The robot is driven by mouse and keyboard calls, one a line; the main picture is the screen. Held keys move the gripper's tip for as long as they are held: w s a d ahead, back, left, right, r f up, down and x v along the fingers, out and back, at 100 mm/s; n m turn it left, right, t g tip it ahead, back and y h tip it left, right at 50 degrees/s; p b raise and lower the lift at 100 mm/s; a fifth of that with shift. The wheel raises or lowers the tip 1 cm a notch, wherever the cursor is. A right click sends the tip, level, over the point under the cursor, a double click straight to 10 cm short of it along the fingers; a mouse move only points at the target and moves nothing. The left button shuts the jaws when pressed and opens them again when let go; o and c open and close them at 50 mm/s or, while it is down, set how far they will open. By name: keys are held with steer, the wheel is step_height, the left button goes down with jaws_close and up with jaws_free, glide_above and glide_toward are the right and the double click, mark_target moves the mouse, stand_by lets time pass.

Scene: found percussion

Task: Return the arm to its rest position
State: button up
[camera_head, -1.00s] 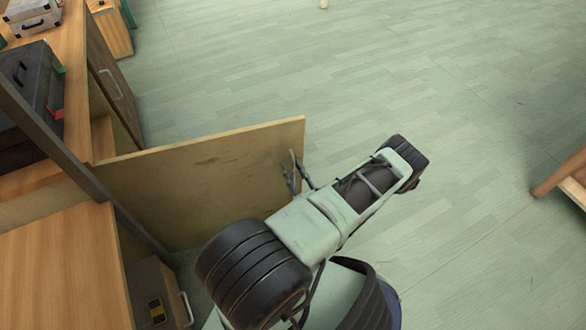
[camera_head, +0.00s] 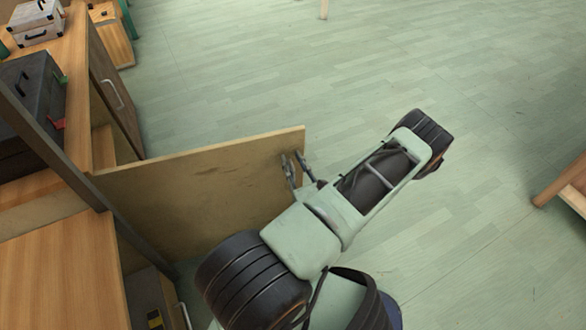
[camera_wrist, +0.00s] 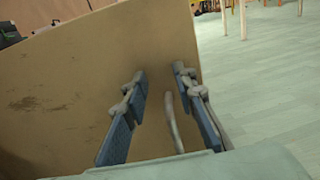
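My gripper (camera_head: 296,163) is beside the free end of an open wooden cabinet door (camera_head: 190,200) in the head view. In the wrist view, my gripper (camera_wrist: 160,73) has its two blue-grey fingers apart, with a clear gap between them. The door panel (camera_wrist: 70,95) fills the left and middle behind the fingers. A thin grey curved bar, which looks like the door's handle (camera_wrist: 171,120), shows beyond and between the fingers. I see nothing held. Whether a finger touches the door or bar, I cannot tell.
The cabinet (camera_head: 60,270) stands at the left, with a dark case (camera_head: 30,100) and a silver case (camera_head: 38,22) on it. A wooden furniture piece (camera_head: 565,185) is at the right edge. The green floor (camera_head: 350,70) between is clear.

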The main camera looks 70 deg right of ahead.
steer(key=shift+r, duration=0.45)
stand_by(0.4)
